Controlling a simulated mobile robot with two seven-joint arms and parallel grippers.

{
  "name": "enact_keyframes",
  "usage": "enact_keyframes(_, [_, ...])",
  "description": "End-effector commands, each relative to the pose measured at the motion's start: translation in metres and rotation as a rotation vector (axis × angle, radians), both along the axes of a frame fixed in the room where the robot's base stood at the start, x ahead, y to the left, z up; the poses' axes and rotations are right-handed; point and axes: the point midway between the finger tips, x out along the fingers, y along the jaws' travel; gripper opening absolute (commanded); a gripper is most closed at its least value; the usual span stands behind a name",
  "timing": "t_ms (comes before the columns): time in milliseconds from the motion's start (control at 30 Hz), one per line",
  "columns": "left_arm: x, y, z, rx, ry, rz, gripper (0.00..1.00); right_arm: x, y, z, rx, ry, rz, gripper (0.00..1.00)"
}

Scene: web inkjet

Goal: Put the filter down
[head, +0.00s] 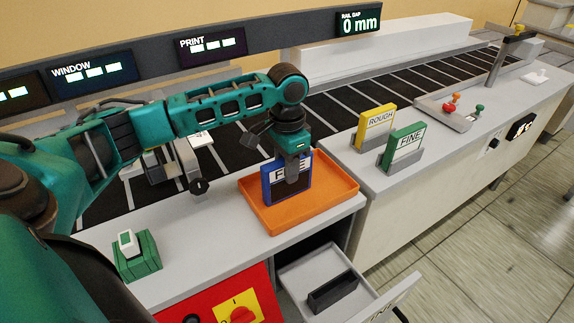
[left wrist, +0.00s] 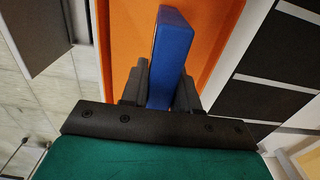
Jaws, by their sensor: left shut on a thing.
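A blue-framed filter (head: 270,186) with a white label stands upright over the orange tray (head: 340,199) on the grey counter. My left gripper (head: 293,172) comes down from above and is shut on the filter's top edge. In the left wrist view the blue filter (left wrist: 171,62) sits between the two dark fingers (left wrist: 160,88), with the orange tray (left wrist: 215,25) beneath it. I cannot tell whether the filter's lower edge touches the tray floor. Part of the label is hidden behind the gripper. My right gripper is not in view.
A yellow ROUGH card (head: 377,124) and a green FINE card (head: 405,147) stand in holders to the right. An open drawer (head: 305,270) holding a dark block juts out below the tray. A dark belt runs behind.

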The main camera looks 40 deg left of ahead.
Motion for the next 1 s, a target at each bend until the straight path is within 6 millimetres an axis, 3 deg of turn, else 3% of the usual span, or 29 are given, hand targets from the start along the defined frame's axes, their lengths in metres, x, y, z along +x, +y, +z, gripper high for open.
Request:
enact_keyframes(67, [0.000,0.000,-0.002,-0.001,0.000,0.000,0.00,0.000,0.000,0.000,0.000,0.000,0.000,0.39])
enact_keyframes(100, [0.000,0.000,-0.003,0.000,0.000,0.000,0.32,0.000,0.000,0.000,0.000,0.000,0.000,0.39])
enact_keyframes(333, [0.000,0.000,-0.002,0.000,0.000,0.000,0.54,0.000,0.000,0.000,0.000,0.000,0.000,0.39])
enact_keyframes(667, [0.000,0.000,0.003,0.000,-0.002,0.000,0.55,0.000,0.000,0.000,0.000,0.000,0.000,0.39])
enact_keyframes(767, [0.001,0.000,0.015,-0.001,-0.004,-0.001,0.55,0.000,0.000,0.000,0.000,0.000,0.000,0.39])
enact_keyframes(1000, [0.001,0.000,0.066,0.000,-0.006,0.000,0.55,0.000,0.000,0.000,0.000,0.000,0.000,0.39])
